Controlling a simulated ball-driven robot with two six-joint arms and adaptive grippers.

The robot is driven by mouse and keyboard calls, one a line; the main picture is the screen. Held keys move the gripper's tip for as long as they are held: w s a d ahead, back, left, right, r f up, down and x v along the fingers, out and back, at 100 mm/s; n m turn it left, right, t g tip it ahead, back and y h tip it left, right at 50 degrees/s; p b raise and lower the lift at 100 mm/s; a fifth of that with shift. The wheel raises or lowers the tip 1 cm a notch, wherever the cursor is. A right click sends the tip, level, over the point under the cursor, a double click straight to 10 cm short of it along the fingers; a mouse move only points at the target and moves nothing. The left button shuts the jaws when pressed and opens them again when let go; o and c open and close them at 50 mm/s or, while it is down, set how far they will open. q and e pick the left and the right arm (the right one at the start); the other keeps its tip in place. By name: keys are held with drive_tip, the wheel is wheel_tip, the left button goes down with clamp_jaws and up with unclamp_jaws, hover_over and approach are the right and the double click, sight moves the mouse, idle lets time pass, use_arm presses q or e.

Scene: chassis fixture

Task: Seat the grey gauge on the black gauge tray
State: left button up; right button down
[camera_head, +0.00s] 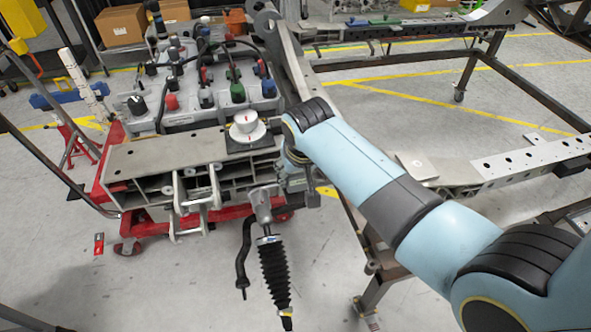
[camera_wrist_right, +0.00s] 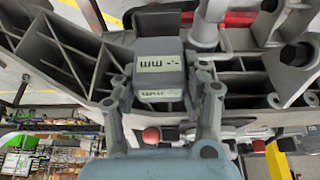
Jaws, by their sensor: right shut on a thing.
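The grey gauge (camera_wrist_right: 158,72), a boxy block with a pale marked label, sits between the fingers of my right gripper (camera_wrist_right: 163,92) in the right wrist view. The gripper is shut on it. In the head view the right gripper (camera_head: 296,178) is at the right end of the grey chassis beam, mostly hidden by my own blue arm, so the gauge is hard to make out there. The black gauge tray (camera_head: 236,148) lies on the beam top, left of the gripper. A white round piece with a red mark (camera_head: 246,121) stands on it. My left gripper is not in view.
The grey beam (camera_head: 150,157) has a bare top left of the tray. Behind it is a grey fixture (camera_head: 190,92) crowded with coloured knobs. A black bellows rod (camera_head: 274,272) hangs in front. A perforated rail (camera_head: 520,163) is at the right.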

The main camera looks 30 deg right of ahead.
drive_tip(key=shift+w+f+b, duration=0.1)
drive_tip(key=shift+f+b, duration=0.25)
drive_tip(key=shift+f, duration=0.05)
drive_tip(key=shift+f+b, duration=0.45)
drive_tip(key=shift+f, duration=0.3)
drive_tip(key=shift+f, duration=0.15)
idle(0.4)
drive_tip(key=c, duration=0.8)
unclamp_jaws()
drive_tip(key=shift+o, duration=1)
drive_tip(key=shift+f, duration=0.1)
